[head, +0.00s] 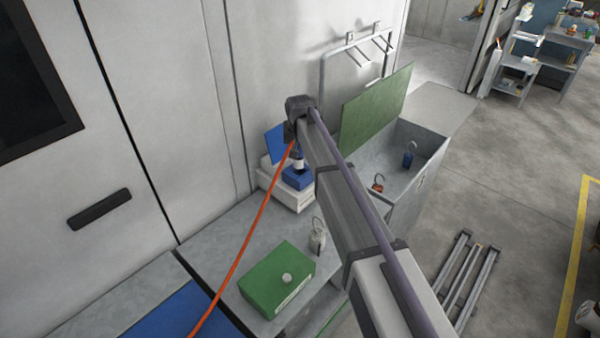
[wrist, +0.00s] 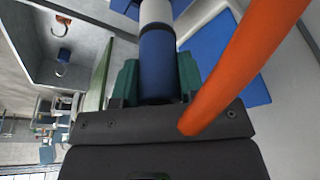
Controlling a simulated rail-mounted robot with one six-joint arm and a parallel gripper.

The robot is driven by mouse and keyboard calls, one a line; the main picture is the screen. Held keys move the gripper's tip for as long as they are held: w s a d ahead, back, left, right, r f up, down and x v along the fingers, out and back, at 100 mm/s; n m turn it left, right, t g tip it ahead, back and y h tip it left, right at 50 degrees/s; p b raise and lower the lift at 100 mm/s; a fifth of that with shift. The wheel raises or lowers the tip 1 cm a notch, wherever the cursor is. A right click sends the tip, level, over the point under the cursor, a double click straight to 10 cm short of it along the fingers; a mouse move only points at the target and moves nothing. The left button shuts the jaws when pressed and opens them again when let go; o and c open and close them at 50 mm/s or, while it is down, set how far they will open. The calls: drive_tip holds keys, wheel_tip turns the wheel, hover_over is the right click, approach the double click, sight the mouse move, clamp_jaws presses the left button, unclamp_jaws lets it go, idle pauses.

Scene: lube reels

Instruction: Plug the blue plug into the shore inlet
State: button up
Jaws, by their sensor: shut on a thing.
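My gripper (wrist: 158,82) is shut on the blue plug (wrist: 158,55), its green fingers on either side of it. The plug has a pale grey section at its far end. In the head view my gripper (head: 295,146) points down at the end of my arm, and a little of the plug (head: 298,163) shows below it. The shore inlet appears to be the blue housing (head: 297,179) with a raised blue lid (head: 275,143), on a white box. The plug is directly above or at this housing; whether they touch is hidden. An orange cable (head: 245,240) runs from the gripper down left.
A green box (head: 278,278) and a padlock (head: 317,238) stand on the grey bench in front. An open grey bin (head: 425,150) with a green lid (head: 375,108) is to the right, with padlocks inside. The grey cabinet wall rises at the left.

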sight(299, 158)
wheel_tip(299, 158, down, 6)
drive_tip(key=b, duration=0.4)
drive_tip(key=shift+r, duration=0.4)
drive_tip(key=shift+c, duration=0.4)
drive_tip(key=shift+f, duration=0.2)
drive_tip(key=o, duration=1.1)
drive_tip(key=shift+o, duration=0.2)
drive_tip(key=p+v, duration=1.2)
drive_tip(key=v, duration=0.1)
drive_tip(key=s+d+g, duration=0.1)
drive_tip(key=s+d, duration=0.7)
drive_tip(key=s, duration=0.3)
drive_tip(key=s+d+f+m+g, duration=0.1)
drive_tip(key=s+d, duration=0.6)
drive_tip(key=s, duration=0.4)
drive_tip(key=s+d+g, duration=0.1)
drive_tip(key=s+d, duration=0.7)
drive_tip(key=s, duration=0.3)
wheel_tip(299, 158, down, 7)
drive_tip(key=b, duration=0.6)
drive_tip(key=shift+r+b, duration=0.15)
drive_tip(key=shift+b, duration=0.15)
